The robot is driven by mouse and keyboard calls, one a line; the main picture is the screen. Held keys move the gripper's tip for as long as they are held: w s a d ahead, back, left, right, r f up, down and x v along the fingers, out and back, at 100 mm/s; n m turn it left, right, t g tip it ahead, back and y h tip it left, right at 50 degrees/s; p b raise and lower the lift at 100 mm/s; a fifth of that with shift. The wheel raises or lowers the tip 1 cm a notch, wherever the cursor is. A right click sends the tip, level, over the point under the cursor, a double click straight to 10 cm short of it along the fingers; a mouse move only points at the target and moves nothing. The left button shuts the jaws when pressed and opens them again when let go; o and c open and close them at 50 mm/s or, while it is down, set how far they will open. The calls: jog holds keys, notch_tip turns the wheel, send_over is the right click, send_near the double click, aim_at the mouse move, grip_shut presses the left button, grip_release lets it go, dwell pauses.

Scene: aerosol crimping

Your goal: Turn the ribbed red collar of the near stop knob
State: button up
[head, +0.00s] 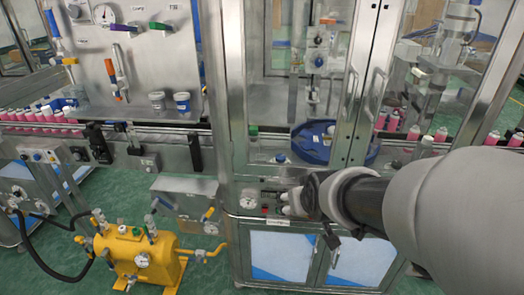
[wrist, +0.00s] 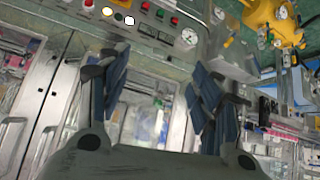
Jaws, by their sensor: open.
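The control panel (wrist: 155,35) lies across the top of the wrist view, with red, green, white and black buttons or knobs. A red button or knob (wrist: 174,21) sits near its gauge end, and another red one (wrist: 145,7) is farther left. They are too small to tell which has a ribbed collar. My gripper (wrist: 158,68) is open and empty, its two dark fingers spread below the panel row and apart from it. In the head view my gripper (head: 316,210) is in front of the cabinet panel and hides part of it. A small red part (head: 265,210) shows left of it.
A yellow tank (head: 140,258) with valves stands on the green floor at left. Glass doors (head: 362,85) with handles rise above the panel. A conveyor of pink cans (head: 40,115) runs at left.

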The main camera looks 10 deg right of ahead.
jog(key=w+d+f+t+h, duration=0.15)
jog(key=w+d+f, duration=0.25)
jog(key=w+f, duration=0.45)
jog(key=w+d+f+t, duration=0.35)
jog(key=w+f, duration=0.35)
jog(key=f, duration=0.3)
jog(key=s+d+f+t+h+b, duration=0.1)
jog(key=s+d+f+t, duration=0.1)
jog(key=s+f, duration=0.45)
jog(key=s+d+f+t+h, duration=0.2)
jog(key=s+f, duration=0.2)
jog(key=f, duration=0.6)
jog(key=a+b+x, duration=0.1)
jog(key=b+x, duration=0.4)
jog(key=x, duration=1.2)
jog(key=shift+w+m, duration=0.3)
jog(key=shift+m, duration=0.1)
jog(key=shift+d, duration=0.1)
jog(key=c, duration=1.1)
